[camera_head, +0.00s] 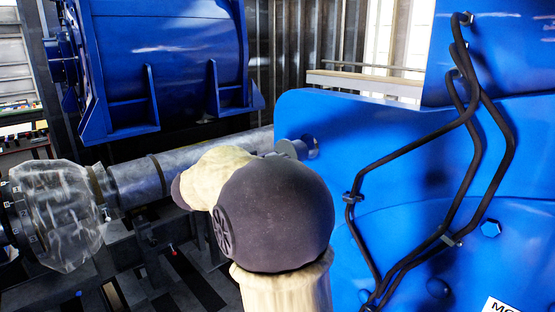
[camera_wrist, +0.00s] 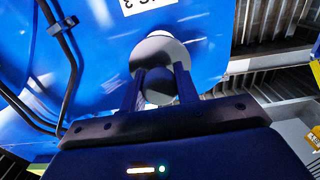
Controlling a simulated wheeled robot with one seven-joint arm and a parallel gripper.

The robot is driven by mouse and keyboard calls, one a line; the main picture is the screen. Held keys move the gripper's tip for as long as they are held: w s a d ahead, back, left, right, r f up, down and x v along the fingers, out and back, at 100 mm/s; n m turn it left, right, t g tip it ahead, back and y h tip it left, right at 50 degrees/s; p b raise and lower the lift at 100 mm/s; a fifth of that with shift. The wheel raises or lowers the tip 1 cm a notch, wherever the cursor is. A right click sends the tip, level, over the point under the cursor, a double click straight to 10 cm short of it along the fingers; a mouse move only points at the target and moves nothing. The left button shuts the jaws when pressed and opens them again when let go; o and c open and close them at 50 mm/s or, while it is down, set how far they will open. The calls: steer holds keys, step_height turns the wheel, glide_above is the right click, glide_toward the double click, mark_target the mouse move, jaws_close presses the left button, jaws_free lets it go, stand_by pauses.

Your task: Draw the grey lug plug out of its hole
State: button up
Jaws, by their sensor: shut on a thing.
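The grey lug plug (camera_head: 292,148) shows in the head view just beyond my arm, beside the round hole (camera_head: 312,147) near the left edge of the blue motor panel. In the wrist view the plug (camera_wrist: 155,48) is a pale grey round body with a darker, shaded knob end. My gripper (camera_wrist: 159,88) is shut on that knob, one finger on each side. My arm hides the gripper in the head view. The plug covers most of the hole in the wrist view. I cannot tell how deep the plug sits.
Black cables (camera_head: 420,140) run down the blue panel to the right. A long grey shaft (camera_head: 190,170) and a plastic-wrapped coupling (camera_head: 60,215) lie to the left. A large blue motor housing (camera_head: 165,55) stands behind. Ribbed wall panels close off the back.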

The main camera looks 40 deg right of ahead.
steer(key=shift+s+a, duration=0.1)
steer(key=shift+a, duration=1.1)
